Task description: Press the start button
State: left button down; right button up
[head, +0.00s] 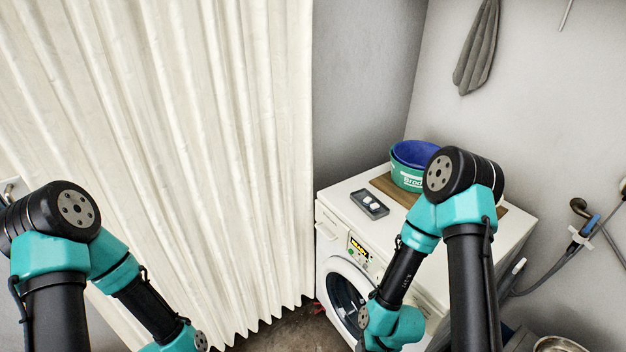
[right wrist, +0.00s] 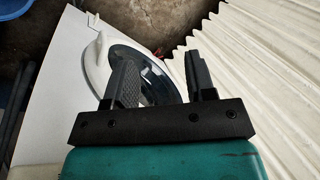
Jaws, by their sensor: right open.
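A white front-loading washing machine (head: 330,232) stands right of centre in the head view. Its front has a control panel with a lit yellow display (head: 359,249) above the round door (head: 342,292). I cannot make out which control is the start button. My right arm covers part of the machine's front. In the right wrist view my right gripper (right wrist: 163,75) is open and empty, its two fingers apart in front of the dark round door (right wrist: 154,86). My left gripper is out of view; only its arm shows at lower left in the head view.
On the machine's top are a small grey tray with white pieces (head: 369,204), a board (head: 392,190) and a green and blue tub (head: 404,175). A cream curtain (head: 180,130) hangs at left. A hose (head: 560,262) hangs at right.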

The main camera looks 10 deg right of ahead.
jog(key=shift+w, duration=0.25)
jog(key=shift+c, duration=0.6)
jog(key=w+m+t, duration=0.1)
jog(key=w+m, duration=0.1)
jog(key=w, duration=0.1)
jog(key=w+m+t+h, duration=0.1)
jog(key=w+m, duration=0.1)
jog(key=w, duration=0.1)
jog(key=w+m+t+h, duration=0.1)
jog(key=w, duration=0.3)
jog(key=shift+r+m+t, duration=0.1)
jog(key=shift+m+t, duration=0.2)
jog(key=shift+m, duration=0.1)
grip_shut()
jog(key=w+a+r+m+t+h, duration=0.1)
jog(key=w+a+r+m+h, duration=0.1)
jog(key=w+r+m+h, duration=0.4)
jog(key=w+a+r+m+t+h, duration=0.1)
jog(key=w+a+m+h, duration=0.1)
jog(key=w+m, duration=0.65)
jog(key=w+a+r+m+g+h, duration=0.1)
jog(key=a+r+m+g+h, duration=0.1)
jog(key=a+r+m, duration=0.3)
jog(key=shift+w+a+m+g, duration=0.25)
jog(key=shift+a+m, duration=0.3)
jog(key=shift+m, duration=1.5)
